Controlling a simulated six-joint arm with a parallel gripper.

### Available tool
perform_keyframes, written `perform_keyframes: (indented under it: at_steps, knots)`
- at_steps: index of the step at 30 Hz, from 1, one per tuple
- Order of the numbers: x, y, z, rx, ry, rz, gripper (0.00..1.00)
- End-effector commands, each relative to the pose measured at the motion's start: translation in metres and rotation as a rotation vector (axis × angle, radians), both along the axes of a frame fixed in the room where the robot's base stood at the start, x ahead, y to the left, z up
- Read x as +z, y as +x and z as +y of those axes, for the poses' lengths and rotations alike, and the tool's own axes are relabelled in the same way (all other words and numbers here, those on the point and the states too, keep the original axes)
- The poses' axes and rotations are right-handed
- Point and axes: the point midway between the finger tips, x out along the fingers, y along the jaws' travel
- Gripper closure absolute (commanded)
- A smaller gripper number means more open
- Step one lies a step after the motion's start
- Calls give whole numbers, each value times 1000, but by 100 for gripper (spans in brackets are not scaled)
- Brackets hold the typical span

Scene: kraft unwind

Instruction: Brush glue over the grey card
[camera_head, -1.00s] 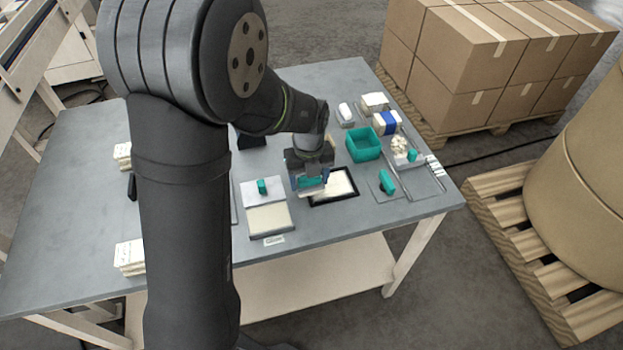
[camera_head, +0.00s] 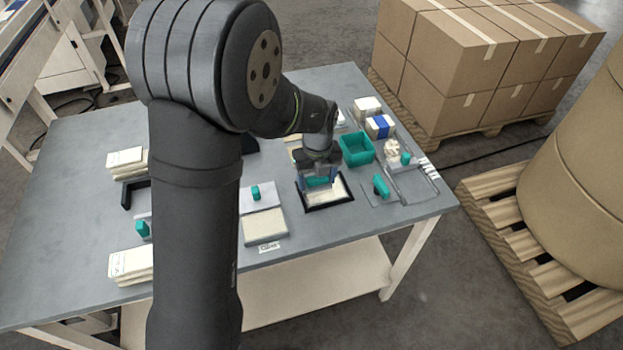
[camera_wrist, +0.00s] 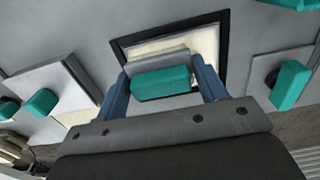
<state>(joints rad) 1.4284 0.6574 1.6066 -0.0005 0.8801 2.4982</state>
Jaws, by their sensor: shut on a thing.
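My gripper (camera_head: 319,184) is shut on a teal-handled tool (camera_wrist: 160,83) with a flat grey head, held between its blue fingers. The tool is over a black-framed rectangle (camera_head: 303,204), which also shows in the wrist view (camera_wrist: 226,25). Inside the frame is a pale cream surface (camera_head: 340,189); the gripper and tool hide part of it. I cannot tell whether the tool touches that surface. I cannot make out a plain grey card, or tell whether the cream is glue or the sheet itself.
Left of the frame are a cream panel (camera_head: 265,227) and a white plate with a teal knob (camera_head: 256,193). An open teal box (camera_head: 357,150) stands behind, right. A teal-handled piece (camera_head: 381,187) lies to the right.

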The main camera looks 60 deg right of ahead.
Motion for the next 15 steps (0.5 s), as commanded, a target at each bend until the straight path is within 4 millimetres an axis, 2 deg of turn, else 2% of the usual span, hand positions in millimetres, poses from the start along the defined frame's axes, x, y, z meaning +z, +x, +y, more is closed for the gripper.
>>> perform_keyframes:
  at_steps: [15]
  knots:
    - [1, -22, -21, -2, -1, -1, 53]
